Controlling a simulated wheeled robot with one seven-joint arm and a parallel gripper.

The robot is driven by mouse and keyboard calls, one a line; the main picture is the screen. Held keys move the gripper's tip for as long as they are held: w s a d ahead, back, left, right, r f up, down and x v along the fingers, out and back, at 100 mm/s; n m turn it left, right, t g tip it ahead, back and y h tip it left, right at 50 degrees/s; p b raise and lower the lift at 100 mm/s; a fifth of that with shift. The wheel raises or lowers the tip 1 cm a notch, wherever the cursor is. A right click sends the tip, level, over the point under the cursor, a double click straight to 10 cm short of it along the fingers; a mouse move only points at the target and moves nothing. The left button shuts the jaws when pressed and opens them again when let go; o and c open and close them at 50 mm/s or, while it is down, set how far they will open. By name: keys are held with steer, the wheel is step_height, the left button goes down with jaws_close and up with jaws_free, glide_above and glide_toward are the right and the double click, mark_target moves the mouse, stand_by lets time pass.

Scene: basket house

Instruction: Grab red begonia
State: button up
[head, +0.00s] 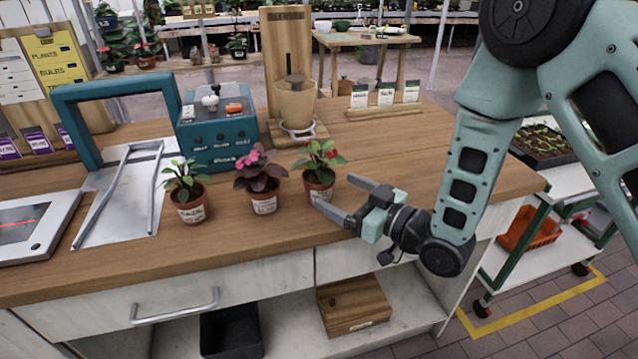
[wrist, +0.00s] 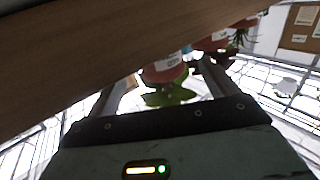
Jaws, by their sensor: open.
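The red begonia (head: 324,152), with green leaves and small red flowers, stands upright in a labelled terracotta pot (head: 318,188), rightmost of three potted plants on the wooden bench. My gripper (head: 335,192) is open, low over the bench, pointing left at this pot from its right. One finger is on the far side and one on the near side; the tips are at about the pot's right edge. In the wrist view the pot (wrist: 165,72) and leaves (wrist: 170,97) show between the spread fingers (wrist: 162,85). I cannot tell whether a finger touches the pot.
A dark-leaved plant with pink flowers (head: 260,178) stands close left of the begonia, and a green plant (head: 185,185) farther left. Behind are a teal box (head: 218,140) and a tan pot on a wooden stand (head: 295,104). The bench right of my gripper is clear.

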mark_target(331, 187)
steer(key=p+x, duration=0.1)
steer(key=x, duration=0.3)
steer(key=shift+s+r, duration=0.15)
steer(key=shift+r, duration=0.05)
steer(key=shift+w+a, duration=0.3)
steer(key=c, duration=1.2)
steer(key=shift+o, duration=0.2)
steer(key=shift+r, duration=0.1)
